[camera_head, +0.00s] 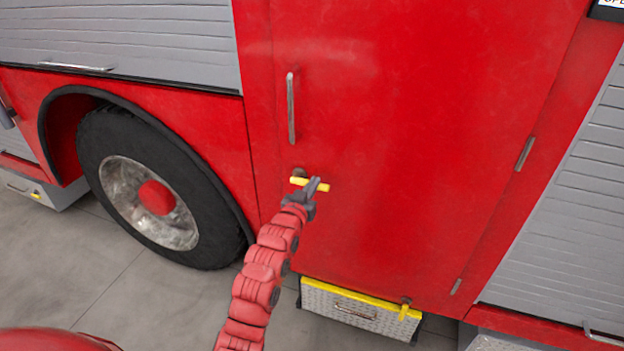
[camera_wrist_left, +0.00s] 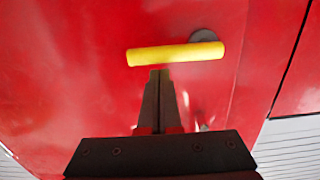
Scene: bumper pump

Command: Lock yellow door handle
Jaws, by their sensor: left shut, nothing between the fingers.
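The yellow door handle (camera_head: 322,186) is a short bar on the red door (camera_head: 420,120), below a vertical grey grab bar. In the left wrist view the yellow handle (camera_wrist_left: 175,53) lies almost level, with its round dark mount (camera_wrist_left: 203,35) at the right end. My left gripper (camera_head: 318,184) is shut and empty at the handle. In the left wrist view its fingertips (camera_wrist_left: 159,72) are together just below the middle of the bar; I cannot tell whether they touch it. My right gripper is not in view.
The grey grab bar (camera_head: 291,108) stands above the handle. A wheel (camera_head: 150,190) is at the left. A metal step box (camera_head: 355,312) with a yellow edge and a small yellow latch (camera_head: 404,312) sits below the door. Grey shutters (camera_head: 570,230) flank the door.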

